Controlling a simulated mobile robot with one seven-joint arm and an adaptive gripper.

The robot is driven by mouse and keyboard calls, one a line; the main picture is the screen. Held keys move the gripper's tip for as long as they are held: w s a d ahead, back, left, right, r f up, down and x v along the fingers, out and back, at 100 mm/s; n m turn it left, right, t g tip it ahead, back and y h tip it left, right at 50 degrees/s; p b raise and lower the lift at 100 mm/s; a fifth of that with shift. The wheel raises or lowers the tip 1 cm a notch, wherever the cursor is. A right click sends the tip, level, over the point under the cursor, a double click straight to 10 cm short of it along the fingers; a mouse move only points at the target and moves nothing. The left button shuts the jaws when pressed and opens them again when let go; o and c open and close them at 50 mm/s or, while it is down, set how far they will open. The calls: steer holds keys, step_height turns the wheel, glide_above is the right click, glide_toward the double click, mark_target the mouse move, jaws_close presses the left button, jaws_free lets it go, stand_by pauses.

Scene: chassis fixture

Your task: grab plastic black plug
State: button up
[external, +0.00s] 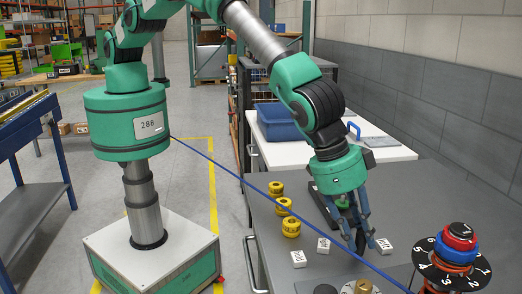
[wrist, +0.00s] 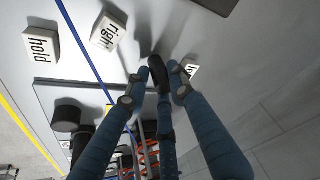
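A short black cylinder, which may be the black plastic plug, shows at the bottom edge of the external view (external: 325,289) and at the left in the wrist view (wrist: 66,115). My gripper (external: 360,238) hangs fingers-down over the grey table, to the right of and beyond that cylinder. No grip on the cylinder shows.
White label blocks "hold" (wrist: 40,45) and "right" (wrist: 108,30) lie on the grey table (external: 420,200); another block (external: 384,246) is beside my fingers. Several yellow rings (external: 291,228) stand left. A dial stack (external: 458,245) stands right. A blue cable (external: 245,182) crosses the external view.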

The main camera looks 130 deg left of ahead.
mark_target(360, 233)
stand_by(0.4)
steer(key=shift+w+r, duration=0.1)
steer(key=shift+r, duration=1.6)
steer(key=s+a+r+b, duration=0.1)
steer(key=s+a, duration=0.1)
steer(key=s, duration=1.4)
steer(key=shift+a+r, duration=0.2)
steer(key=shift+r, duration=0.1)
